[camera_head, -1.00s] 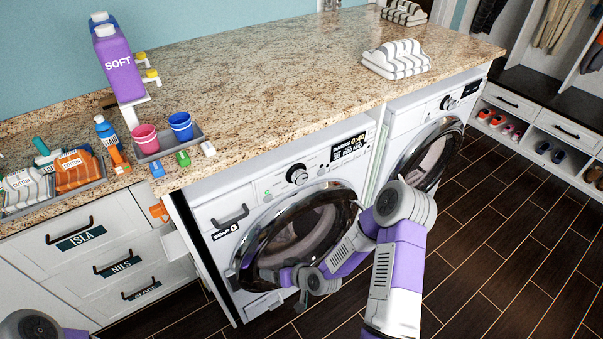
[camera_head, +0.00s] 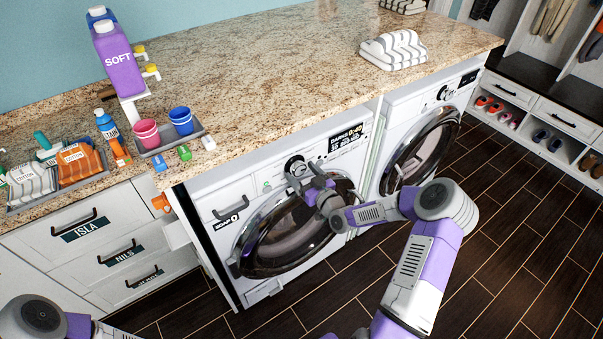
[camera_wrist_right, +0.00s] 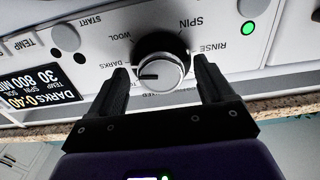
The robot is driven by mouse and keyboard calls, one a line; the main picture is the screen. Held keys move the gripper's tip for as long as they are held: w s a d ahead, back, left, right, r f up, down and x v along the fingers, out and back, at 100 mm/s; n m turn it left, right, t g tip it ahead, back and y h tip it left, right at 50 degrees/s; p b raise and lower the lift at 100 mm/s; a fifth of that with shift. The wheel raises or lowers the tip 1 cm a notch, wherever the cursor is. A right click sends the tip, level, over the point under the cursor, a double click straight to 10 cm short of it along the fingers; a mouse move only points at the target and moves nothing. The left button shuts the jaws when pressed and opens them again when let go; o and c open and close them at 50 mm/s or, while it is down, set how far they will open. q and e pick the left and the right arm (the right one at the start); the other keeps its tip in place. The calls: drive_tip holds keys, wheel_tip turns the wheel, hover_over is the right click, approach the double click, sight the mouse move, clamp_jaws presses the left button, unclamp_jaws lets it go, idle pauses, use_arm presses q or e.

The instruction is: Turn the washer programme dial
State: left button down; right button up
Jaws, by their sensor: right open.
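The washer (camera_head: 225,205) is the white front-loader on the left, its round door closed. Its black and silver programme dial (camera_head: 294,161) sits on the upper panel, partly covered by my right gripper (camera_head: 299,176). In the right wrist view the dial (camera_wrist_right: 163,62) stands between the two black fingers of my open right gripper (camera_wrist_right: 159,76). One finger is on each side, with no clear grip. The dial's pale mark points towards DARKS. The display (camera_wrist_right: 27,91) reads DARKS 0:40, upside down here. My left gripper is not in view; only part of that arm shows.
A granite counter (camera_head: 260,75) overhangs the panel. A second front-loader (camera_head: 425,135) stands to the right. A tray (camera_head: 203,133) with cups and a purple SOFT bottle (camera_head: 119,65) stand on the counter's left. The dark floor is open on the right.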

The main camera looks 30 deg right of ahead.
drive_tip(key=shift+w, duration=0.4)
drive_tip(key=c, duration=1)
drive_tip(key=n+b, duration=0.6)
drive_tip(key=b, duration=0.2)
drive_tip(key=shift+f+b, duration=0.15)
drive_tip(key=shift+b, duration=0.2)
drive_tip(key=shift+c, duration=0.2)
drive_tip(key=shift+n+b, duration=0.9)
drive_tip(key=shift+b, duration=0.2)
drive_tip(key=shift+r, duration=0.2)
drive_tip(key=o, duration=1)
drive_tip(key=shift+o, duration=0.2)
